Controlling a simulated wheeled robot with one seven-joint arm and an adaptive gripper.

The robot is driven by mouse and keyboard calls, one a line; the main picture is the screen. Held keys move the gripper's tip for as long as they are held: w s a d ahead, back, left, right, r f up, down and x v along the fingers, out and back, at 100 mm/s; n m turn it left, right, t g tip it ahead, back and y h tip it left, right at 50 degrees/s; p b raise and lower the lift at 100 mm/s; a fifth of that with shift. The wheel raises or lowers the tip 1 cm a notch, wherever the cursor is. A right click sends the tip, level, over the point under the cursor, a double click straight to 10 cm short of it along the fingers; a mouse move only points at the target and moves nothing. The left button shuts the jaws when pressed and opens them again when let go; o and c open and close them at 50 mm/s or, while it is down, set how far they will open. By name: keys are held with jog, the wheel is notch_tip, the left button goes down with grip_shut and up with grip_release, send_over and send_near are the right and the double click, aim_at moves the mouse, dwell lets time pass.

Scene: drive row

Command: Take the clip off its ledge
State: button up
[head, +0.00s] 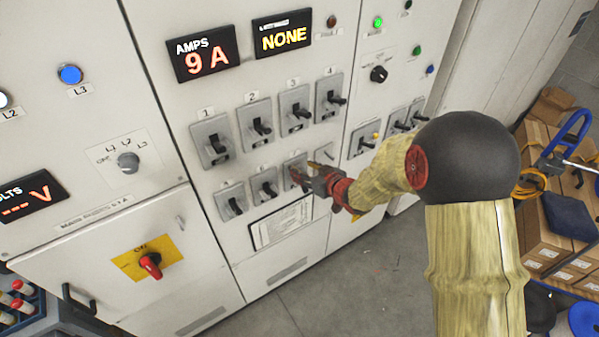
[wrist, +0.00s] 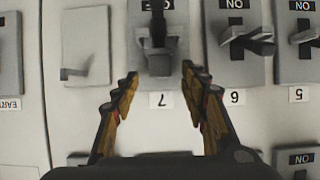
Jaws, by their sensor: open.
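My gripper (wrist: 160,71) is open, its two fingers on either side of switch 7 (wrist: 160,48) in the wrist view, with nothing visibly held. In the head view my gripper (head: 308,176) is at the lower row of switches, partly covering that switch. I cannot make out a clip or its ledge for certain. A pale plate (wrist: 87,45) with a small grey projecting piece sits left of switch 7 in the wrist view. The same plate (head: 324,153) shows right of the gripper in the head view. Whether my fingers touch switch 7 is unclear.
Switch 6 (wrist: 247,42) and switch 5 (wrist: 300,42) stand close on the right in the wrist view. The upper switches (head: 296,110) jut out above my gripper. A framed sheet (head: 280,222) hangs below. Cardboard boxes (head: 550,235) stand at the right; open floor (head: 350,285) lies before the cabinets.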

jog(key=shift+w+a+f, duration=0.15)
jog(key=shift+w+a, duration=0.05)
jog(key=shift+w, duration=0.05)
jog(key=shift+c, duration=0.7)
grip_shut()
